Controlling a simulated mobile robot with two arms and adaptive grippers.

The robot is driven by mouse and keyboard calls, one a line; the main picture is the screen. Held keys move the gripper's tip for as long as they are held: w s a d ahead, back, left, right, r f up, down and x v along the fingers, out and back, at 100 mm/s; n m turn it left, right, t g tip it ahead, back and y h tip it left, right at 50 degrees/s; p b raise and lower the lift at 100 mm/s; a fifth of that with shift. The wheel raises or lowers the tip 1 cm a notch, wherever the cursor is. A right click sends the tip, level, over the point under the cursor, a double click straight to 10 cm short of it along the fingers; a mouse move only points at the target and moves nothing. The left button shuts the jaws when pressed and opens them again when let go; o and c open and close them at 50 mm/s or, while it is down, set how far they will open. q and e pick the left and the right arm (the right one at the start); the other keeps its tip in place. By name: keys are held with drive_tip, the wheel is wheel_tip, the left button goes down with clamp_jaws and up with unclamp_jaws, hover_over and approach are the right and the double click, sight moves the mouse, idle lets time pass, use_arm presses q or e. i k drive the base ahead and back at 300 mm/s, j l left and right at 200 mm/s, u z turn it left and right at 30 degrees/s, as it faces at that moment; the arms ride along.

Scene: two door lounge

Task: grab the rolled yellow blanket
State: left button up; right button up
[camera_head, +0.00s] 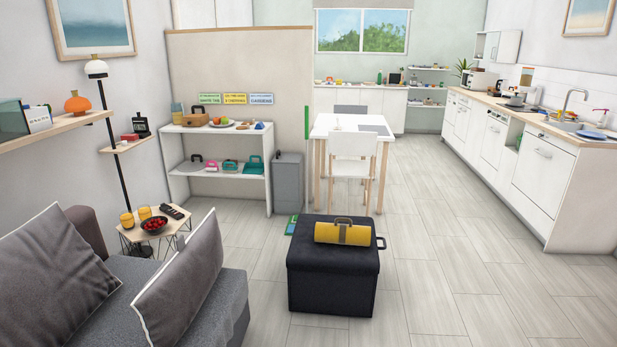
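The rolled yellow blanket (328,233) lies on its side on top of a black ottoman (332,284), ahead of me and a little right of centre. A grey band wraps around its middle, and a dark handle loop stands up from it. The ottoman has a dark handle at its right side. Nothing touches or covers the blanket. Neither of my grippers shows in the head view.
A grey sofa (202,304) with cushions fills the lower left. A small side table (155,228) holds cups and a bowl of red fruit. Open floor (460,280) lies right of the ottoman. A white table with a chair (353,160) stands behind.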

sight(342, 234)
drive_tip(key=i+j, duration=0.1)
drive_tip(key=i, duration=2.2)
drive_tip(key=l+z, duration=0.05)
drive_tip(key=l, duration=0.05)
